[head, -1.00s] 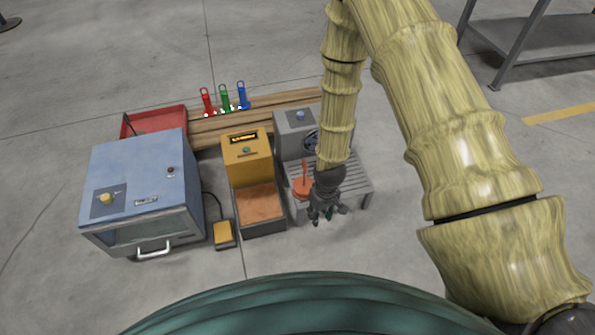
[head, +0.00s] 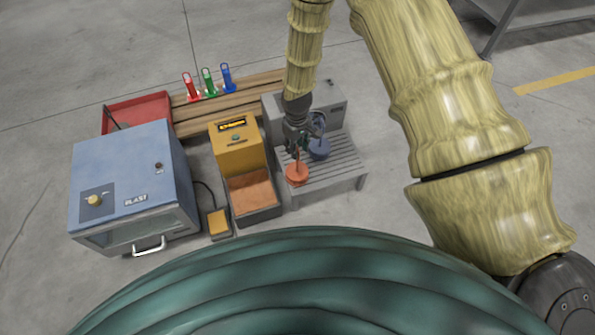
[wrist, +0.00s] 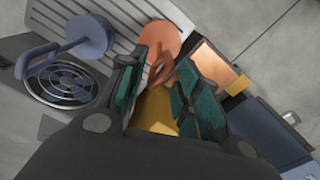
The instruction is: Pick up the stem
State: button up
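An orange piece with a round disc base (head: 297,174) and a thin upright stem stands on the slatted grey bench. A blue piece (head: 319,150), also a disc with a stem, stands behind it to the right. My gripper (head: 297,140) is just above the orange stem, its fingers partly hiding the top. In the wrist view the orange piece (wrist: 161,36) has its stem showing in the gap between the spread green-padded fingers of my gripper (wrist: 160,85). Contact cannot be told. The blue piece (wrist: 87,36) lies left of the fingers there.
The slatted bench (head: 340,175) carries a grey housing with a round fan grille (wrist: 66,83). A yellow machine (head: 237,150) with an orange tray and a blue cabinet (head: 130,175) stand left. Red, green and blue holders (head: 208,82) stand on boards behind.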

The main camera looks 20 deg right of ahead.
aim_at(297, 163)
jog(key=shift+f+b, duration=0.75)
jog(key=shift+f, duration=3)
grip_shut()
